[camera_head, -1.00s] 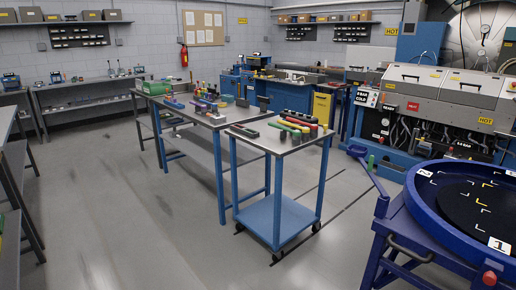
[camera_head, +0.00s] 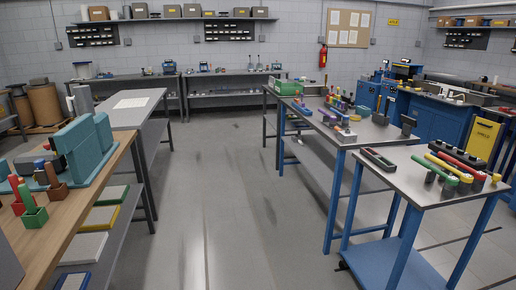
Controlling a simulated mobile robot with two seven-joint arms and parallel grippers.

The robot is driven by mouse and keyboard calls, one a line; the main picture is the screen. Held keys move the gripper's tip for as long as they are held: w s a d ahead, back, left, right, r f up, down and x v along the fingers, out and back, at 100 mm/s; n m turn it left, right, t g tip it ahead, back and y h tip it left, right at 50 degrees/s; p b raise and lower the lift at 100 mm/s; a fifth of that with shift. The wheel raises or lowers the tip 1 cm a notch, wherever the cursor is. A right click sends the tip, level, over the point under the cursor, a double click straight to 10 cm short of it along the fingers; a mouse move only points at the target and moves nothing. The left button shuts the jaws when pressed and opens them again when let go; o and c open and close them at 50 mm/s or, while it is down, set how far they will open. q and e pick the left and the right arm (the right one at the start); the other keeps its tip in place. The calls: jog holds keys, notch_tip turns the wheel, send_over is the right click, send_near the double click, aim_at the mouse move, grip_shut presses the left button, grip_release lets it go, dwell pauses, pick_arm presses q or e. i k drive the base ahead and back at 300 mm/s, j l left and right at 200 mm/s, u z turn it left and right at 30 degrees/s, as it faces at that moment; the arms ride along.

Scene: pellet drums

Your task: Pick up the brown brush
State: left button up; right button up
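A wooden-topped bench (camera_head: 85,190) is at the lower left of the head view. Small upright items stand on it. One is a brown piece (camera_head: 55,185) that may be the brown brush, but it is too small to tell. Beside it, nearer the front, is a green holder (camera_head: 34,217) with a reddish-brown upright part (camera_head: 26,196) in it. A red item (camera_head: 16,190) stands just to the left. Neither of my grippers is in view.
A teal fixture (camera_head: 85,150) stands behind the small items. A grey bench (camera_head: 130,108) is farther back. A steel table (camera_head: 350,128) and a blue cart (camera_head: 420,190) with colored handles stand right. The floor (camera_head: 225,210) between is clear.

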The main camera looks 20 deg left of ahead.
aim_at(49, 167)
jog(key=i+j+u, duration=0.1)
jog(key=i+u, duration=0.35)
jog(key=i+l+u, duration=0.15)
jog(key=i+u, duration=0.3)
jog(key=i, duration=0.2)
jog(key=i+l+u, duration=0.1)
jog(key=i+u, duration=0.35)
jog(key=i+l+u, duration=0.4)
jog(key=i+j, duration=0.05)
jog(key=i, duration=0.1)
